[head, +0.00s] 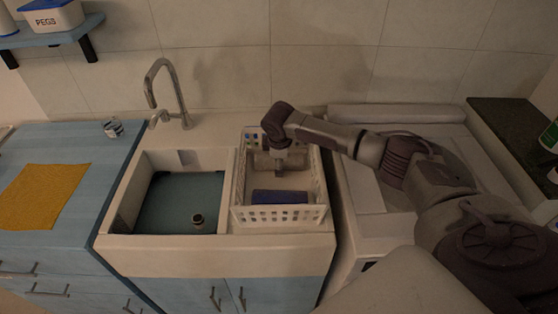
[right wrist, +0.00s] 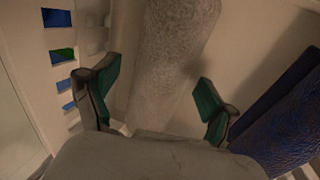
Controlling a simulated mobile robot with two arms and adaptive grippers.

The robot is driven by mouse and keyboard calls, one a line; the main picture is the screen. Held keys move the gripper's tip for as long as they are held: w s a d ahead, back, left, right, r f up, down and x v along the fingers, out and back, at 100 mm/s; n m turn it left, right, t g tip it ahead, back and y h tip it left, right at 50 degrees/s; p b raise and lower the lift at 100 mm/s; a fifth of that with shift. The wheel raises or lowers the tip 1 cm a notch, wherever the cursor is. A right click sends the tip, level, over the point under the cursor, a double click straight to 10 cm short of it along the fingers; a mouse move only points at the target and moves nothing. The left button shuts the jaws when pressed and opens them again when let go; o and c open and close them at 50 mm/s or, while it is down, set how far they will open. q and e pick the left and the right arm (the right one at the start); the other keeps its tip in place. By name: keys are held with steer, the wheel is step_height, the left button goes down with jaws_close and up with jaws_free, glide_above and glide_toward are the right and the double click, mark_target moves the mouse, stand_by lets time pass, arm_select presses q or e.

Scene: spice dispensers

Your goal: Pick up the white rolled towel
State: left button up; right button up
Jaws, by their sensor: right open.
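The white rolled towel (head: 262,161) lies across the back part of a white plastic basket (head: 284,222). It also shows in the right wrist view (right wrist: 172,55) as a pale, textured roll. My right gripper (head: 280,168) reaches down into the basket over the towel and hides part of it. In the right wrist view my right gripper (right wrist: 158,92) is open, with one green-padded finger on either side of the roll. I cannot tell whether the fingers touch it. My left gripper is not in view.
A blue rolled towel (head: 280,197) lies in the front of the basket and shows close to one finger in the right wrist view (right wrist: 285,120). The perforated basket walls surround the gripper. A sink (head: 175,205) with a faucet (head: 168,95) is left of the basket.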

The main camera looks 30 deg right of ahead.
steer(key=shift+r, duration=0.1)
steer(key=c, duration=1.3)
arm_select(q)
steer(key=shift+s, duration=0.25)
arm_select(e)
steer(key=shift+c, duration=0.2)
